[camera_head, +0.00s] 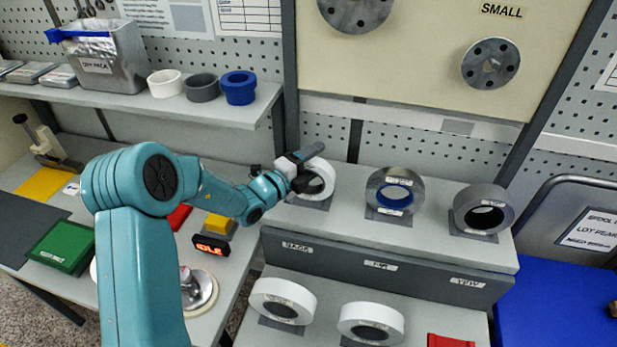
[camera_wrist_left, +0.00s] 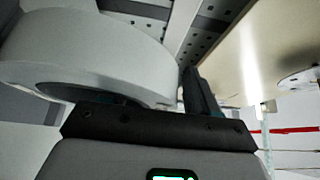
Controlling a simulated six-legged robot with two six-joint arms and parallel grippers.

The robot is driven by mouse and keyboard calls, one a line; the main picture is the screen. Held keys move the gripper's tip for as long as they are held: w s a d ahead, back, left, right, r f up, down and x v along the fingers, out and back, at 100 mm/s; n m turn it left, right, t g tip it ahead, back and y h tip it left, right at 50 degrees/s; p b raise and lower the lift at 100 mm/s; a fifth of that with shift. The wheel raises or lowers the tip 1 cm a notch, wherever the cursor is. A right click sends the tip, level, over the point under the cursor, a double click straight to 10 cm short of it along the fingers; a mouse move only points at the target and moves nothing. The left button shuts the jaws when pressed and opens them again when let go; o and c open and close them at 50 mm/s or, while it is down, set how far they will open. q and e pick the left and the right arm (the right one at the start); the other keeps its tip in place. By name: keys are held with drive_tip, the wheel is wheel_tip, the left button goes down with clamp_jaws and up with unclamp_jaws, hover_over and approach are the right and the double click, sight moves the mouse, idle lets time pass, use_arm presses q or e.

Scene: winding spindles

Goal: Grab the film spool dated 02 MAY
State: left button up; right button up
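My left gripper (camera_head: 305,158) reaches in from the left to a white film spool (camera_head: 319,180) at the left end of the upper step. It partly covers that spool. The spool's white ring (camera_wrist_left: 90,50) fills the upper left of the left wrist view, close against the dark gripper part; whether the fingers are closed on it cannot be told. A silver spool with a blue core (camera_head: 396,191) and a grey spool (camera_head: 484,209) stand to the right. Two white spools, one left (camera_head: 283,305) and one right (camera_head: 370,323), lie on the lower step. No date is readable. My right gripper is not in view.
A shelf (camera_head: 200,108) at upper left holds white, grey and blue rings and a metal bin (camera_head: 105,60). A board with metal discs (camera_head: 490,64) stands behind. A red block (camera_head: 455,341) is at the lower step's right, a blue surface (camera_head: 555,305) beyond.

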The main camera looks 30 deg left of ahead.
use_arm(q)
drive_tip(key=shift+d, duration=0.1)
drive_tip(key=c, duration=0.5)
drive_tip(key=shift+w+f, duration=0.1)
drive_tip(key=shift+w, duration=0.1)
clamp_jaws()
drive_tip(key=shift+s, duration=0.1)
drive_tip(key=shift+r+b, duration=0.2)
drive_tip(key=shift+b, duration=0.15)
drive_tip(key=r, duration=0.2)
drive_tip(key=r+b, duration=0.1)
drive_tip(key=r, duration=0.1)
drive_tip(key=s+r, duration=0.1)
drive_tip(key=r, duration=0.1)
drive_tip(key=shift+d+r, duration=0.15)
drive_tip(key=shift+r, duration=0.2)
use_arm(e)
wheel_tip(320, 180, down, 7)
drive_tip(key=b, duration=0.5)
use_arm(q)
drive_tip(key=s+d, duration=0.2)
drive_tip(key=s, duration=0.7)
drive_tip(key=s+d+b, duration=0.1)
drive_tip(key=s+d, duration=0.1)
drive_tip(key=s, duration=0.7)
drive_tip(key=shift+d, duration=0.35)
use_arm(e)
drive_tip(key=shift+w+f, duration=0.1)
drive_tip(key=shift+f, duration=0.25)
